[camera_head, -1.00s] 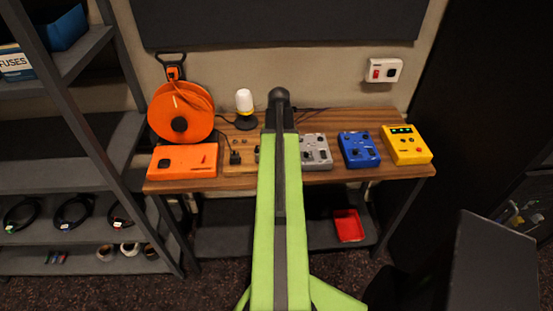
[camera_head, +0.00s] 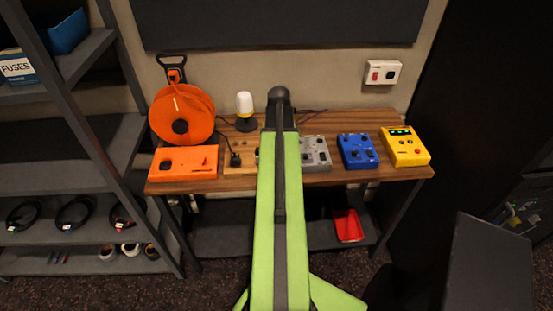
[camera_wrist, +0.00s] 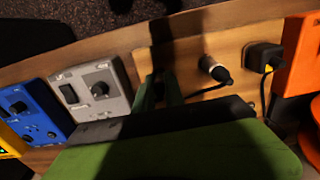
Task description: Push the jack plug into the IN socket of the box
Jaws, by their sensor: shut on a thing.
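My gripper (camera_wrist: 160,92) points down between its two dark green fingers at the left edge of a wooden board. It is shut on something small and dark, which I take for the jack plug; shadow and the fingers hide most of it. Just left of the fingers in the wrist view is a grey box (camera_wrist: 90,90) with a black switch and a knob. The grey box also shows right of my arm in the head view (camera_head: 315,152). No IN label or socket is legible, and I cannot tell which box it belongs to. In the head view my arm hides the gripper.
On the wooden board (camera_wrist: 195,55) stand a silver-and-black cylinder (camera_wrist: 214,70) and a black plug (camera_wrist: 263,57) with cable. An orange box (camera_head: 183,163), a blue box (camera_head: 357,151) and a yellow box (camera_head: 404,146) share the desk. A cable reel (camera_head: 182,115) and a lamp (camera_head: 245,108) stand behind.

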